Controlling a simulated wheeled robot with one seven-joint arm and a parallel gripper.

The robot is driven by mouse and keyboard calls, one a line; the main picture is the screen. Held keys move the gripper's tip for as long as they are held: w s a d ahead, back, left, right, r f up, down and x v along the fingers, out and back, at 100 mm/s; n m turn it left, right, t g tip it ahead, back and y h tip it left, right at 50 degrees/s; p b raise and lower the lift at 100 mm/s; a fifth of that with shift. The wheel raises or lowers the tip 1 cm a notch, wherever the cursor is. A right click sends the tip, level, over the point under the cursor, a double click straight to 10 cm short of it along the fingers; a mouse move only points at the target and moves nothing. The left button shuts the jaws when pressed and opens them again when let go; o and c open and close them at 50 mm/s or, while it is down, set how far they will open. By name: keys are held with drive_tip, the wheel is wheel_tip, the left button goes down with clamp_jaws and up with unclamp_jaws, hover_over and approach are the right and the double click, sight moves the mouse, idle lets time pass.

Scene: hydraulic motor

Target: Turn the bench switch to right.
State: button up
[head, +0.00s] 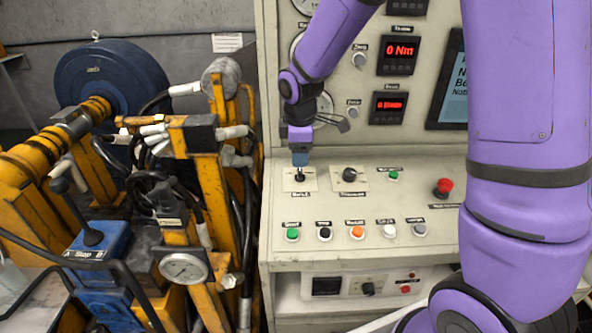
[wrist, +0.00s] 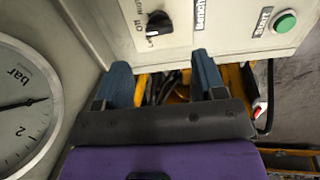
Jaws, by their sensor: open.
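A black rotary switch (head: 300,176) sits on a light plate at the left of the sloped bench panel. My gripper (head: 300,158) points down just above it, and the fingertips hide part of it. A black knob (wrist: 159,22) with a white mark toward its lower left shows in the wrist view, seemingly the same switch. It lies beyond my gripper's two blue fingers (wrist: 163,72), which are apart with nothing held between them. I cannot read the label under the switch clearly, nor tell contact from the head view.
A larger black knob (head: 349,174) stands just right of the switch. A row of buttons, including a green one (head: 292,235), lies below, and a red emergency button (head: 444,187) to the right. Yellow machinery (head: 203,190) stands left of the bench. A pressure gauge (wrist: 22,105) is close at the wrist's left.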

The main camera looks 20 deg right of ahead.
sight(300, 172)
drive_tip(key=f, duration=0.4)
drive_tip(key=w+f, duration=0.1)
drive_tip(key=f, duration=0.2)
drive_tip(key=shift+d+f, duration=0.1)
drive_tip(key=shift+d, duration=0.15)
drive_tip(key=c, duration=0.9)
